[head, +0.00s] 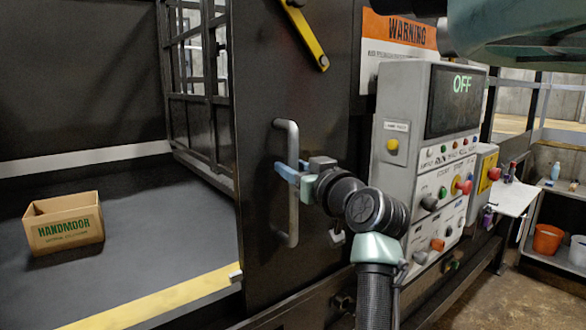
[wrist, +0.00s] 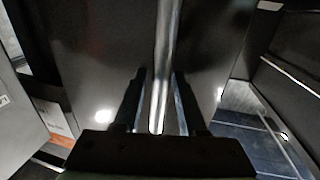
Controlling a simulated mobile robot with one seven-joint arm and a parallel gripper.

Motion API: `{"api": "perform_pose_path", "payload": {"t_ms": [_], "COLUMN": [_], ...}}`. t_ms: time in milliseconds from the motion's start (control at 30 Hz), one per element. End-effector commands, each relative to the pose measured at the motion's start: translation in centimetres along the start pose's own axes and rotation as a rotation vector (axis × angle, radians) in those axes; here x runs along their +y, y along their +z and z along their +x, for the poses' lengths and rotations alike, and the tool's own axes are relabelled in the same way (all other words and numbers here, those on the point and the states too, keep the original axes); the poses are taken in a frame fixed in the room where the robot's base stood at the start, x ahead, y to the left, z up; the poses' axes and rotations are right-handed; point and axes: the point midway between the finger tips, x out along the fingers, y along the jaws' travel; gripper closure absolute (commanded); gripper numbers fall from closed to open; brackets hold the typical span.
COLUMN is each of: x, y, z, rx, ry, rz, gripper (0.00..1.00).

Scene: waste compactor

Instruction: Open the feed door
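The feed door (head: 262,90) is a dark panel with a vertical metal bar handle (head: 292,222). To the left of the panel, the dark interior with a cardboard box on its floor is visible. My gripper (head: 289,171) is at about the middle of the handle, coming from the right. In the wrist view, the handle (wrist: 168,35) runs between the two fingers of my gripper (wrist: 160,85). A narrow gap shows on each side of the bar, so the fingers are around it and not closed on it.
The cardboard box (head: 64,222) sits on the dark floor behind a yellow edge strip (head: 160,301). A grey control panel (head: 405,120) reading OFF stands close to the right of my arm. A yellow lever (head: 305,38) is above the handle. Shelves with buckets (head: 547,240) are far right.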

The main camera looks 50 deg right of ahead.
Motion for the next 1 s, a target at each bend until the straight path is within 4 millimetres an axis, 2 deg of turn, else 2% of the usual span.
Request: {"api": "perform_pose_path", "payload": {"t_ms": [67, 467, 667, 1000], "x": [0.0, 0.0, 0.0, 0.1], "y": [0.0, 0.1, 0.3, 0.2], "z": [0.0, -0.6, -3.4, -10.1], "rx": [0.000, 0.003, 0.005, 0.004], "ry": [0.000, 0.000, 0.002, 0.002], "rz": [0.000, 0.000, -0.002, -0.001], "gripper": [0.45, 0.45, 0.45, 0.45]}}
